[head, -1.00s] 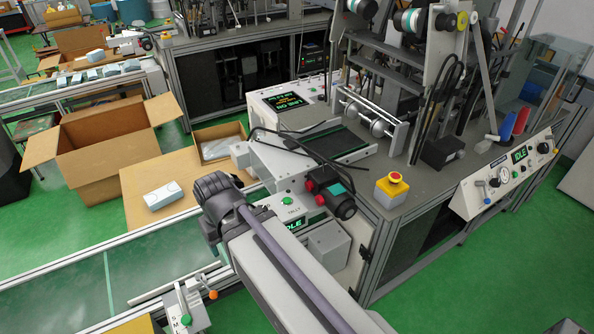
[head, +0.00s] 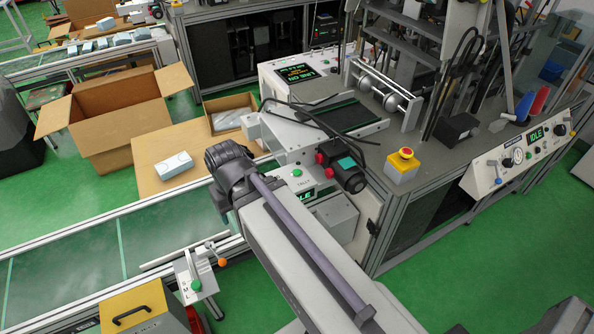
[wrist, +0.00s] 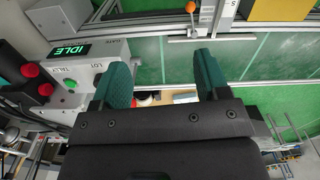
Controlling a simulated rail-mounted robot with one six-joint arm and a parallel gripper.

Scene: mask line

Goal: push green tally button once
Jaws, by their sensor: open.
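The green tally button (head: 297,173) sits on a pale machine panel with a TALLY label, beside a green IDLE display (head: 303,196).
Two red knobs (wrist: 36,80) stand out close to the tally button. A yellow box with a red stop button (head: 403,160) is to the right. Another green button (head: 196,286) is on a small conveyor-side box. An open carton (head: 120,125) stands behind the conveyor.

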